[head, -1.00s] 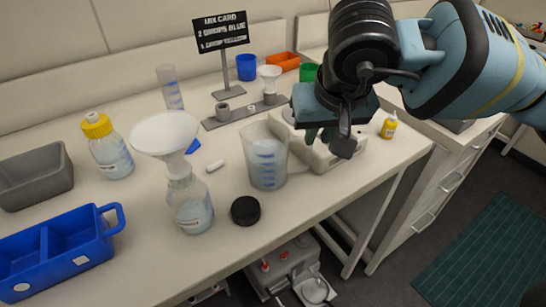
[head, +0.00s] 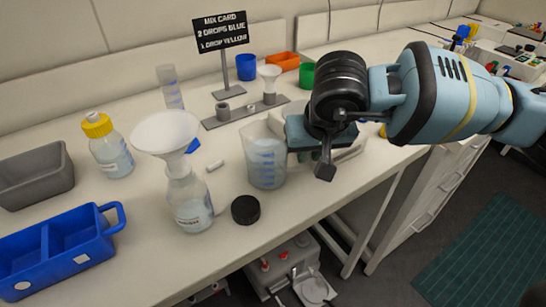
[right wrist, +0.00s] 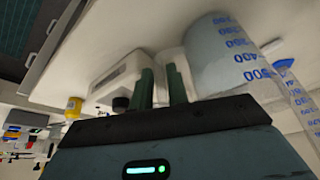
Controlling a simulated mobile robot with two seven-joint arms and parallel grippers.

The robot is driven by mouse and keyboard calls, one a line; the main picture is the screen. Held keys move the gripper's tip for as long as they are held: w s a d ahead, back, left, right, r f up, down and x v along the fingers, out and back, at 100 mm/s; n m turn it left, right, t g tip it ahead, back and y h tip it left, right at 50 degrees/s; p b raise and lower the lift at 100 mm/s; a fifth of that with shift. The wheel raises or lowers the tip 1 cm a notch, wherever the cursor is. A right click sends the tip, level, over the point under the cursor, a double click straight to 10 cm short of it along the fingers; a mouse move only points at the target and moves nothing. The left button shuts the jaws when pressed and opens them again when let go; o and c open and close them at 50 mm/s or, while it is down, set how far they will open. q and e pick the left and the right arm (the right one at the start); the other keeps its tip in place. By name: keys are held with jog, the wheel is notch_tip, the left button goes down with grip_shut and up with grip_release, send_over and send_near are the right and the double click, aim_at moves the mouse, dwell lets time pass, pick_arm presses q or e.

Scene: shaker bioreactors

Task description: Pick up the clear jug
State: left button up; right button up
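The clear jug (head: 266,160) stands upright on the bench, with blue graduation marks on its wall. It also shows large at the upper right of the right wrist view (right wrist: 222,55). My right gripper (head: 296,150) is close against the jug's right side, where its handle is. In the right wrist view my right gripper's two green fingers (right wrist: 163,86) are apart, with a gap between them, just beside the jug. Whether the handle lies between them is hard to tell. My left gripper is not in view.
A bottle with a white funnel (head: 188,200) and a black cap (head: 245,210) stand left of the jug. A pale device (head: 345,148) sits behind my right gripper. A funnel stand (head: 270,84), blue carrier (head: 60,250) and yellow-capped bottle (head: 110,150) are also on the bench.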

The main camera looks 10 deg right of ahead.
grip_shut()
jog(key=shift+r, duration=0.2)
jog(key=shift+r, duration=0.25)
jog(key=s+r+b, duration=0.1)
jog(key=s+r, duration=0.1)
jog(key=s, duration=0.6)
jog(key=s+a+r, duration=0.1)
jog(key=s+r, duration=0.1)
jog(key=s, duration=0.6)
jog(key=shift+a+b, duration=0.2)
jog(key=shift+b, duration=0.2)
jog(key=w+d+f+m+h, duration=0.1)
jog(key=w+d+f+m, duration=0.1)
jog(key=w+d, duration=0.4)
jog(key=shift+w+m, duration=0.15)
jog(key=shift+m, duration=0.15)
